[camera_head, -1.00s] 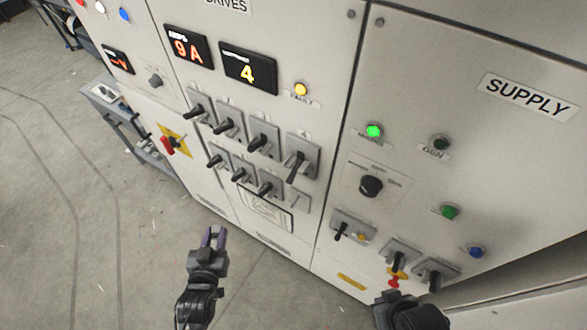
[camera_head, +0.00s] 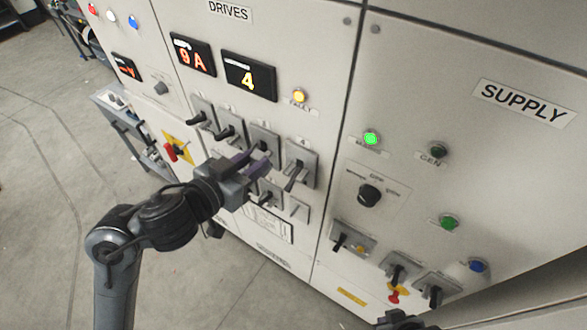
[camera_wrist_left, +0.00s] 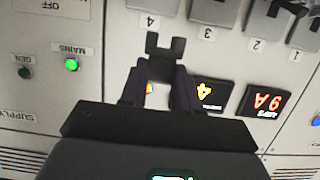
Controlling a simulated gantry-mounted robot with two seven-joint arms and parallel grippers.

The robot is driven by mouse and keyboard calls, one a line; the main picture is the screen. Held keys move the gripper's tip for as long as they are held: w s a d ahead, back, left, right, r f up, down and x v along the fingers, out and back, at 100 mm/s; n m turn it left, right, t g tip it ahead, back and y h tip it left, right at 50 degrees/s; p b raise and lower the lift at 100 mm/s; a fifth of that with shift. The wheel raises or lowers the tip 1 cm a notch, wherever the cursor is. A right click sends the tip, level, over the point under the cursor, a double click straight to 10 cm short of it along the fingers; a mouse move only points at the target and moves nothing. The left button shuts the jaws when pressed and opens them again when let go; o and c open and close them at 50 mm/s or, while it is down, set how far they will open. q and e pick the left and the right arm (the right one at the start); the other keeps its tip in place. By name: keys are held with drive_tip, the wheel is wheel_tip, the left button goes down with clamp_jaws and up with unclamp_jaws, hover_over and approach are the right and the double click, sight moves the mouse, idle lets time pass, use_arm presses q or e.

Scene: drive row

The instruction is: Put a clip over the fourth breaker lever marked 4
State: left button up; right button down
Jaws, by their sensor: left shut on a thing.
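The fourth breaker lever (camera_head: 294,178), under the label 4, is at the right end of the upper breaker row, its black handle angled down on a grey plate. My left gripper (camera_head: 258,168) is just left of it, in front of the third breaker. In the left wrist view, which is upside down, its purple-grey fingers (camera_wrist_left: 160,88) are shut on a small dark clip (camera_wrist_left: 165,48) with a forked open end. That end points towards the label 4 (camera_wrist_left: 150,22). In the head view I cannot make out the clip. Only a dark part of my right arm shows at the bottom edge.
The panel carries other breaker levers (camera_head: 230,132) to the left and a lower row below. A lit yellow fault lamp (camera_head: 299,96) sits above lever 4. The supply panel, with a rotary knob (camera_head: 369,195) and more levers, is to the right.

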use_arm(q)
drive_tip(key=w+d+f, duration=0.2)
drive_tip(key=w+d+f+b, duration=0.1)
drive_tip(key=w+d+f, duration=0.1)
drive_tip(key=w+d, duration=0.1)
drive_tip(key=w+d+f+b, duration=0.1)
drive_tip(key=w+d+f, duration=0.1)
drive_tip(key=d, duration=0.1)
drive_tip(key=shift+w+f, duration=0.25)
drive_tip(key=shift+w, duration=0.05)
drive_tip(key=shift+f+p, duration=0.4)
drive_tip(key=shift+f, duration=1.55)
drive_tip(key=shift+f, duration=0.25)
drive_tip(key=o, duration=1)
drive_tip(key=shift+o, duration=0.2)
